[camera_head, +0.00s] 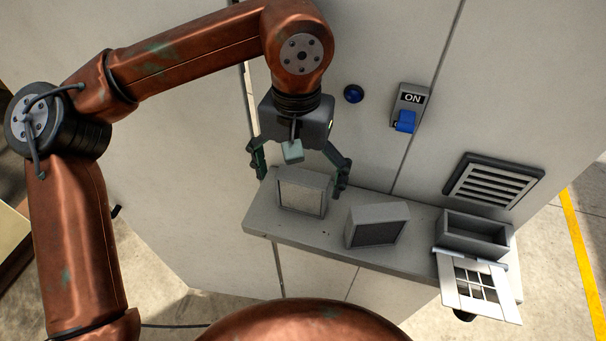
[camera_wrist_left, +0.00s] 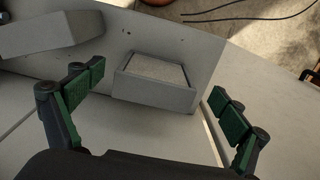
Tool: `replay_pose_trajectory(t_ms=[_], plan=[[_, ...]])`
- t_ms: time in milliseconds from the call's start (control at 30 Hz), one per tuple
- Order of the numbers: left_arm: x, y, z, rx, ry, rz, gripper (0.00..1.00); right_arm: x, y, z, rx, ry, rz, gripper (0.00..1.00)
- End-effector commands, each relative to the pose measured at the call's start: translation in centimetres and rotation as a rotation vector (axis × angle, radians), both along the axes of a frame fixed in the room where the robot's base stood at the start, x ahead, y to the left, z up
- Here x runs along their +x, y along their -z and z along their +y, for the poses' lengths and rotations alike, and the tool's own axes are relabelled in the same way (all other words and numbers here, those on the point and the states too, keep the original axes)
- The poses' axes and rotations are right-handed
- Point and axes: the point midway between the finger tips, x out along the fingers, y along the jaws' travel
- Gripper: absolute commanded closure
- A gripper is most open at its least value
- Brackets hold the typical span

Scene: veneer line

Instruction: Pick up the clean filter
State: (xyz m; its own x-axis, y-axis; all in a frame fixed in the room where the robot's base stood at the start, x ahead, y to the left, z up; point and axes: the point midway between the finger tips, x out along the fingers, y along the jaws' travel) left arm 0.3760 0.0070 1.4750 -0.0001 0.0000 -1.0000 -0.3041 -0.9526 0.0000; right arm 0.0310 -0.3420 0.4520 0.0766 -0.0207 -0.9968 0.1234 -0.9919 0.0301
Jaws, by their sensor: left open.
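The clean filter, a grey frame with a pale mesh face (camera_head: 301,198), stands on the left part of a grey shelf (camera_head: 270,229). In the left wrist view it is the box with the pale face (camera_wrist_left: 154,92), lying between my fingers. A second filter with a dark face (camera_head: 377,229) stands to its right. My left gripper (camera_head: 300,183) is open above the clean filter, its fingers spread to either side and apart from it. In the left wrist view the open fingers (camera_wrist_left: 158,88) show clear space on both sides. My right gripper is not in view.
An open grey housing (camera_head: 474,243) sits at the shelf's right end, with a pale grated door (camera_head: 474,289) hanging at its front. The cabinet wall behind carries a louvred vent (camera_head: 493,182), an ON switch (camera_head: 409,105) and a blue button (camera_head: 353,94).

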Motion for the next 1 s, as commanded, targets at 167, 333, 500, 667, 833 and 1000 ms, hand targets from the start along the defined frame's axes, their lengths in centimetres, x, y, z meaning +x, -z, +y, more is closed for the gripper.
replay_pose_trajectory(t_ms=[167,333,500,667,833,1000], plan=[[0.1,1.5,-0.1,0.002,0.003,0.002,0.07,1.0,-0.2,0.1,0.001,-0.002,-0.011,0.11],[0.2,3.1,-0.3,0.002,0.007,0.0,0.07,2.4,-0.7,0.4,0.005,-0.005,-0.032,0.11],[0.4,5.4,-0.7,0.004,0.007,0.002,0.07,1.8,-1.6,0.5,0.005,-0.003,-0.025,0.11],[0.5,7.3,-0.7,0.001,0.006,0.001,0.07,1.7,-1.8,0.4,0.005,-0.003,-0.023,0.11],[0.5,7.8,-0.7,0.0,0.005,0.0,0.07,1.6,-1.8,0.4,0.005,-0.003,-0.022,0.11],[0.5,7.8,-0.7,0.0,0.005,0.0,0.11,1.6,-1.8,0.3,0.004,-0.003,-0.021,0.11]])
